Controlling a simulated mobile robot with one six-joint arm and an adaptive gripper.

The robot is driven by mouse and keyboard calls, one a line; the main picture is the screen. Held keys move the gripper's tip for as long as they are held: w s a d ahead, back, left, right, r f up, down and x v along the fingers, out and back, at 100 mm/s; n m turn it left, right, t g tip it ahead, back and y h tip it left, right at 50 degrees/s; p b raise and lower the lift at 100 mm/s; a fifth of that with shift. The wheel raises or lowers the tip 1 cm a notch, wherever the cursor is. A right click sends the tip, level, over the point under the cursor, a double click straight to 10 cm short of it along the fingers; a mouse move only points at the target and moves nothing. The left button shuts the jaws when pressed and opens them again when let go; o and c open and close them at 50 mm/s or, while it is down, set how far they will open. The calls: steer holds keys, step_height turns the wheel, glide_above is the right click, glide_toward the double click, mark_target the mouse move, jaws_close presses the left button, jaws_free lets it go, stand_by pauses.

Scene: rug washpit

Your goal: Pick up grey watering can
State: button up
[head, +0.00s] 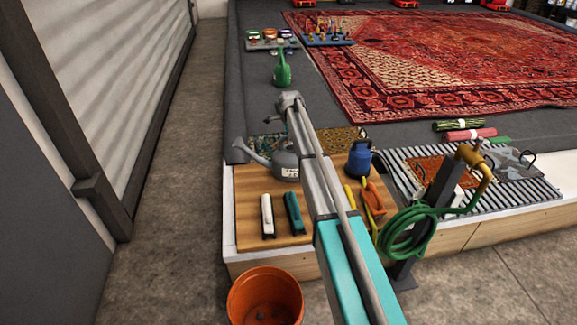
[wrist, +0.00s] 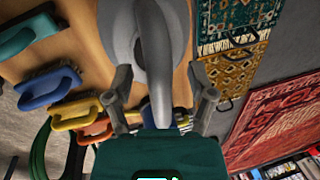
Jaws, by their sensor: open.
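The grey watering can (head: 286,163) stands on a wooden board (head: 245,200), its spout toward the left and a white label on its side. My arm passes just right of it and hides part of it; my gripper cannot be made out in the head view. In the wrist view the can (wrist: 120,25) fills the top middle, close to me. My gripper (wrist: 163,97) is open, with one finger on either side of the can's grey handle (wrist: 160,85). I cannot tell whether the fingers touch it.
White (head: 267,215) and teal (head: 293,213) handled tools lie in front of the can. A blue container (head: 359,160) and a coiled green hose (head: 408,232) are at right. An orange bucket (head: 265,298) is in front.

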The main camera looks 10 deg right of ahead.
steer(key=shift+f, duration=0.2)
stand_by(0.5)
jaws_close()
